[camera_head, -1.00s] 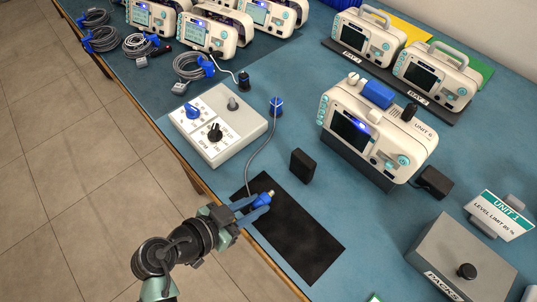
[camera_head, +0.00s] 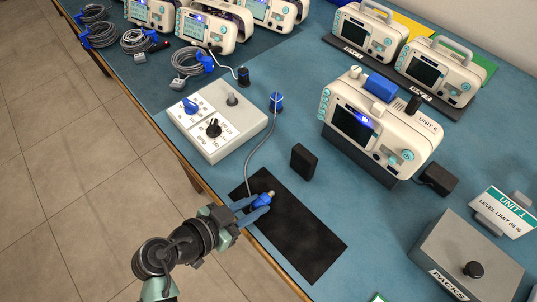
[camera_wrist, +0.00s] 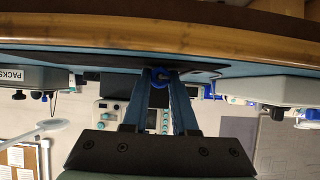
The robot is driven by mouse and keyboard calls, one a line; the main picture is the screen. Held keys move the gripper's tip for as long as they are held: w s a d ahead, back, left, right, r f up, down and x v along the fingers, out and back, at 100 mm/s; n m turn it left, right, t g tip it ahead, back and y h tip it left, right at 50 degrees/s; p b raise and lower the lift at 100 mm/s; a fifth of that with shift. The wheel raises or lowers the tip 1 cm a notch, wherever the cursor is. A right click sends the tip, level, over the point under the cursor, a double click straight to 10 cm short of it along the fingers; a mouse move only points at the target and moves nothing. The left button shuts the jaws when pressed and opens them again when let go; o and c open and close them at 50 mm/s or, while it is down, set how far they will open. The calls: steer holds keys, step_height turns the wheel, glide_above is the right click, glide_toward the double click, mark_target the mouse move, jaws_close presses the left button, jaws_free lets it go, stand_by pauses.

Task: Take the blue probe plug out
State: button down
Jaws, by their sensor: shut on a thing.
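The blue probe plug (camera_head: 265,199) has a pale metal tip and lies over the black mat (camera_head: 310,240) near the table's front edge. My gripper (camera_head: 258,204) is shut on it, with one blue finger on each side. In the wrist view the plug (camera_wrist: 160,76) shows between the two fingertips (camera_wrist: 161,84). I cannot tell whether the plug touches the mat. A grey cable (camera_head: 259,150) runs from near the plug up to a blue-topped post (camera_head: 276,103) beside the test box (camera_head: 218,122). The cable's join at the plug is partly hidden.
The test box with blue and black knobs stands at the left. A small black block (camera_head: 304,161) stands just behind the mat. A white monitor (camera_head: 380,125) is behind it at the right. A grey PACKS box (camera_head: 465,260) is at the front right. Coiled cables lie at the back left.

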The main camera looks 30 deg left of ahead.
steer(key=c, duration=0.6)
jaws_free()
steer(key=v, duration=1.3)
steer(key=shift+d+p, duration=0.1)
steer(key=shift+p, duration=0.3)
